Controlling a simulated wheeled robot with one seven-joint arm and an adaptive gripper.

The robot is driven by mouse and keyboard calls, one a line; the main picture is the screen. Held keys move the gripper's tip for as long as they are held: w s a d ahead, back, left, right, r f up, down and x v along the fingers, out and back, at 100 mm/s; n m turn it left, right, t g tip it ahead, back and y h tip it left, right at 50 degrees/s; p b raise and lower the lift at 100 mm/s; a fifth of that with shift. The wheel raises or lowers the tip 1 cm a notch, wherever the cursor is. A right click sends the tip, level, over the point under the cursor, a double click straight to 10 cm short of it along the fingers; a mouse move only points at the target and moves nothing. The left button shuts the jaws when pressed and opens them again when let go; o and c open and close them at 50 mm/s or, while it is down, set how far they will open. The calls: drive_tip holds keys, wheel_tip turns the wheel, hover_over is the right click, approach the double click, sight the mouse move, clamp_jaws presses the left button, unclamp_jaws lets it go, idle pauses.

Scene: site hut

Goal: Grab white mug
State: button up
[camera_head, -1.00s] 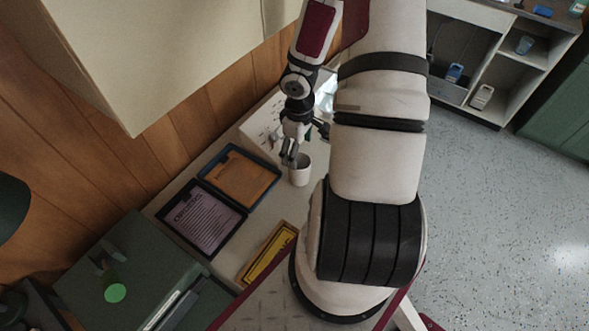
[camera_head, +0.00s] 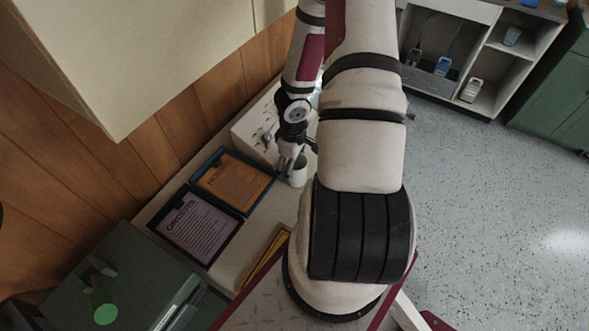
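The white mug (camera_head: 299,176) stands upright on the light counter, just right of the orange sheet's tray. My gripper (camera_head: 290,170) points down at the mug's left side, with a finger at or over its rim. My arm hides the area right of the mug. I cannot tell whether the fingers touch the mug or how far apart they are.
Trays with an orange sheet (camera_head: 233,183) and a purple sheet (camera_head: 195,225) lie left of the mug. A white panel with knobs (camera_head: 262,130) stands behind. A green cabinet (camera_head: 115,285) is at lower left. A wall cabinet (camera_head: 150,50) overhangs the counter. Open floor lies right.

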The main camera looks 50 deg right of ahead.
drive_tip(key=shift+f, duration=1.05)
drive_tip(key=c, duration=1.5)
drive_tip(key=shift+r, duration=0.15)
drive_tip(key=shift+r, duration=1.65)
drive_tip(key=shift+s+a+b, duration=0.25)
drive_tip(key=shift+s+b, duration=0.1)
drive_tip(key=shift+s, duration=0.25)
drive_tip(key=shift+s+a+b, duration=0.2)
drive_tip(key=shift+s+b, duration=0.15)
drive_tip(key=shift+s, duration=0.2)
drive_tip(key=s+a+p, duration=0.2)
drive_tip(key=s+p, duration=0.1)
drive_tip(key=s, duration=0.3)
drive_tip(key=s+a+r+p, duration=0.1)
drive_tip(key=s+a+p, duration=0.2)
drive_tip(key=s, duration=0.3)
drive_tip(key=shift+s+a+r+p, duration=0.2)
drive_tip(key=shift+a+r+p, duration=0.1)
drive_tip(key=shift+p, duration=0.45)
